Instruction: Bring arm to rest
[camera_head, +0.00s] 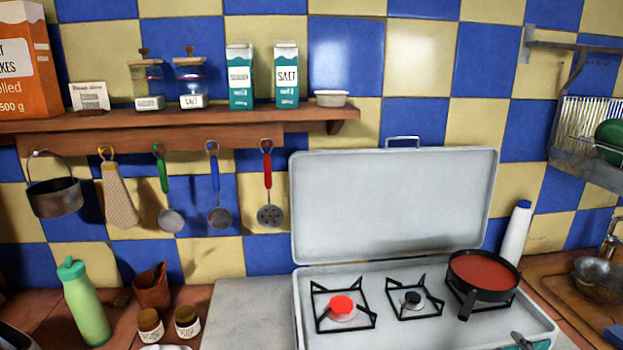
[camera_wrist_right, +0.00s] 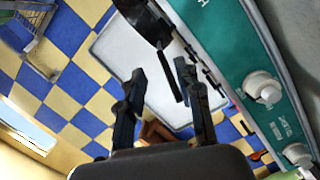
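My right gripper (camera_wrist_right: 161,70) shows in the right wrist view with its two dark fingers spread apart. Nothing is between the fingers. It is near the front of the camping stove, whose teal front panel (camera_wrist_right: 252,75) with white knobs runs along the right of that view. A dark pan (camera_wrist_right: 145,22) and its handle show beyond the fingertips. In the head view the stove (camera_head: 400,270) stands with its lid up, and the pan (camera_head: 483,274) with red contents sits on the right burner. My left gripper is in neither view.
The left burner (camera_head: 342,307) glows red; the other visible burner (camera_head: 412,299) is bare. A green bottle (camera_head: 84,303) and two small jars (camera_head: 187,321) stand at the left. Utensils hang under the shelf (camera_head: 180,121). A white bottle (camera_head: 515,232) stands right of the lid.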

